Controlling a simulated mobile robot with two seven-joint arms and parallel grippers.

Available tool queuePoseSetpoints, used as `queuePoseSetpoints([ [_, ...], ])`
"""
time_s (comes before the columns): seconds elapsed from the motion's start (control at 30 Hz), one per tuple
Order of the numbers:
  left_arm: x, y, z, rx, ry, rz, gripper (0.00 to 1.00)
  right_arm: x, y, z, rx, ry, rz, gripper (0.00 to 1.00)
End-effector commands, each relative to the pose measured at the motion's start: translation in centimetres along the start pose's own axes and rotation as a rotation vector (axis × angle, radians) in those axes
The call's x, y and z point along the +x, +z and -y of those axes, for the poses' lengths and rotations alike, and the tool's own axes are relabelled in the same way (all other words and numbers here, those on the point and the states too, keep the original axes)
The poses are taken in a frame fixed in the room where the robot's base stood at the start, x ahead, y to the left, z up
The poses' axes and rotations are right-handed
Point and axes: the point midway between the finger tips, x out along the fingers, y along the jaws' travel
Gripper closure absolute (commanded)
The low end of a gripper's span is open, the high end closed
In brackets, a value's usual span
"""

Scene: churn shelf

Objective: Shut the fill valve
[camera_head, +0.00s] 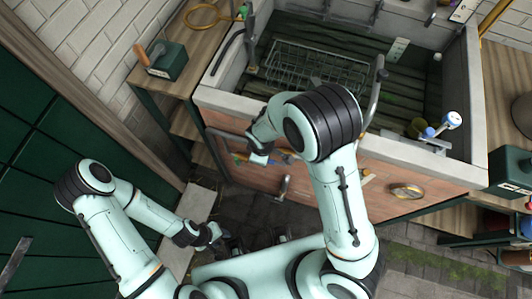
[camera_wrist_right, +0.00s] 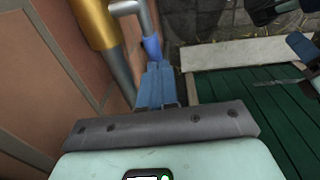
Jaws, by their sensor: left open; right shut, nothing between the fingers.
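In the right wrist view, a brass pipe (camera_wrist_right: 95,22) carries a grey bent lever with a blue grip (camera_wrist_right: 152,47), which looks like the fill valve's handle. My right gripper (camera_wrist_right: 156,72) is shut and empty, its fingertips close to the end of the blue grip; I cannot tell whether they touch. In the head view my right gripper (camera_head: 259,159) is at the brick front of the sink, and my arm hides part of the area around it. My left gripper (camera_head: 216,234) is open and empty, low at the left, away from the sink.
The stone sink (camera_head: 228,98) holds a wire rack (camera_head: 310,62). A metal lever (camera_head: 283,187) and a brass ring (camera_head: 406,191) are on its brick front. A dark green box (camera_head: 167,62) stands on the left wooden shelf. Paved floor lies below the sink.

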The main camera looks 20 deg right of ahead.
Motion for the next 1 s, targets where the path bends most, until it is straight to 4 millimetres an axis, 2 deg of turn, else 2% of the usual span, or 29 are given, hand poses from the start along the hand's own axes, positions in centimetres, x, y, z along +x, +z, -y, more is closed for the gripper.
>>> queuePoseSetpoints([
  [0.03,-0.7,-0.3,-0.4,0.002,0.002,-0.005,0.57,0.1,-0.2,-0.1,-0.008,0.003,0.046,1.00],
  [0.2,-1.8,-0.7,-0.9,0.004,0.004,-0.012,0.57,1.3,-0.5,0.0,-0.018,0.003,0.207,1.00],
  [0.43,-2.0,-0.8,-1.0,0.005,0.005,-0.013,0.57,3.1,-0.4,0.2,-0.029,0.001,0.409,1.00],
  [0.7,-0.8,-0.3,-0.4,0.002,0.002,-0.005,0.57,4.7,-0.1,0.4,-0.026,-0.002,0.397,1.00],
  [1.0,0.2,0.1,0.1,0.000,0.000,0.001,0.57,5.5,0.2,0.4,-0.027,-0.001,0.395,1.00],
])
